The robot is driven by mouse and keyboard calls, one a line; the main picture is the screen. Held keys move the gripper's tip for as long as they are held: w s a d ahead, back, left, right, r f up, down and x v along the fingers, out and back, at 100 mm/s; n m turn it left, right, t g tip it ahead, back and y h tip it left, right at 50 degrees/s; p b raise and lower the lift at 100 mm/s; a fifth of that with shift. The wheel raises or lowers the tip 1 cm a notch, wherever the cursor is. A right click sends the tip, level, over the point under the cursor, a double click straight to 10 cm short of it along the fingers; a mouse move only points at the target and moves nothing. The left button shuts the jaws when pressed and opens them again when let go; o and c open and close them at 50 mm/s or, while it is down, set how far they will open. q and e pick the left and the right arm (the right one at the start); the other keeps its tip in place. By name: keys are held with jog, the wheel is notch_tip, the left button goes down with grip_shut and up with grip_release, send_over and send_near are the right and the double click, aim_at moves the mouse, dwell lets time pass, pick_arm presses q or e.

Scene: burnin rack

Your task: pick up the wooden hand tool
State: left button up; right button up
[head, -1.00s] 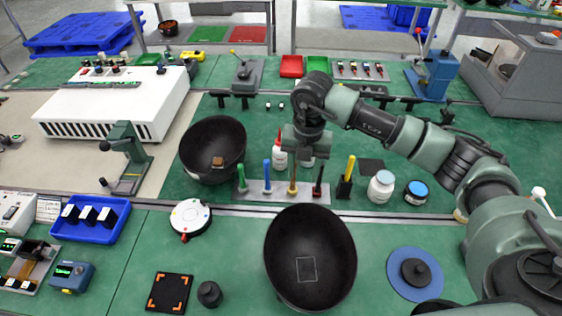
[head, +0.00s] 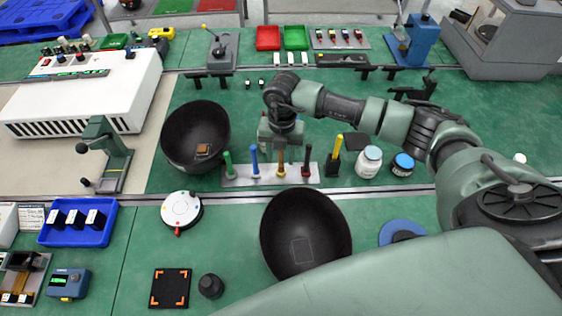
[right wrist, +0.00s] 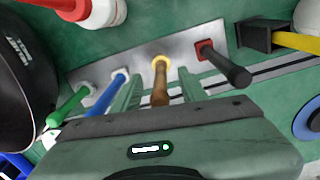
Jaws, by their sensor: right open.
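The wooden hand tool (head: 281,162) stands upright in a grey metal rack (head: 237,177), between a blue-handled tool (head: 254,161) and a dark one with a red collar (head: 307,160). In the right wrist view the wooden tool (right wrist: 160,92) shows a brown handle and a yellow collar. My right gripper (head: 282,143) is over the rack at this tool. In the right wrist view its open fingers (right wrist: 160,82) lie on either side of the wooden handle, with gaps visible. The finger tips are hard to make out in the head view. My left gripper is not in view.
A green-handled tool (head: 228,163) stands at the rack's left end. Right of the rack are a yellow-handled tool in a black holder (head: 334,157), a white jar (head: 369,162) and a blue jar (head: 403,165). Black bowls stand left (head: 188,130) and in front (head: 322,222).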

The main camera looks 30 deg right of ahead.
jog(key=shift+f, duration=0.45)
grip_shut()
jog(key=shift+r, duration=0.15)
notch_tip(320, 180, up, 20)
jog(key=b, duration=0.4)
jog(key=shift+b, duration=0.35)
